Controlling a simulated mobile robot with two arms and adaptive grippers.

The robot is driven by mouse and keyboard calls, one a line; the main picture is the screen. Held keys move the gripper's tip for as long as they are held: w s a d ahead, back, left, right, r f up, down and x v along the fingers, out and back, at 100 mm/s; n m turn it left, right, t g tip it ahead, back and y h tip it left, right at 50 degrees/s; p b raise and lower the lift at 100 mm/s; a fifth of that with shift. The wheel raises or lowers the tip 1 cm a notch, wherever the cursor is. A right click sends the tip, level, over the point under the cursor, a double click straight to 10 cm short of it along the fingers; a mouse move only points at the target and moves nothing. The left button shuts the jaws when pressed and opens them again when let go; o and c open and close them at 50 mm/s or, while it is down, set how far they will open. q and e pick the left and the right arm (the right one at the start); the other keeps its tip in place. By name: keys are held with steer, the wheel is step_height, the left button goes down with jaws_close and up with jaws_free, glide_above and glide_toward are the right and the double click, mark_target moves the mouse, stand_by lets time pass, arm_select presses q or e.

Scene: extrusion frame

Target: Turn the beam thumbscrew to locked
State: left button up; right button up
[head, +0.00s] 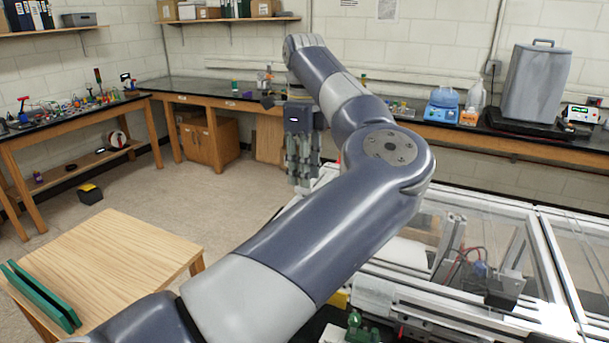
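The aluminium extrusion frame (470,318) fills the lower right, with clear panels and silver beams. I cannot make out the beam thumbscrew; my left arm covers part of the frame's near left side. My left gripper (303,180) points down beyond the arm's elbow, at the far left end of the frame. Its fingers look close together, but I cannot tell whether they are open or shut, and I see nothing clearly held. My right gripper is not in view.
A wooden table (110,250) with green rails (42,298) stands at lower left. Small green parts (360,328) lie at the bottom, near the frame. Dark-topped benches line the walls, carrying a grey case (535,82) and a blue device (442,106). Open floor lies left of the frame.

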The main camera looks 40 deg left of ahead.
mark_target(304, 190)
arm_select(q)
steer(key=shift+f, duration=0.9)
steer(key=shift+s+f, duration=0.1)
steer(key=shift+f, duration=0.2)
jaws_close()
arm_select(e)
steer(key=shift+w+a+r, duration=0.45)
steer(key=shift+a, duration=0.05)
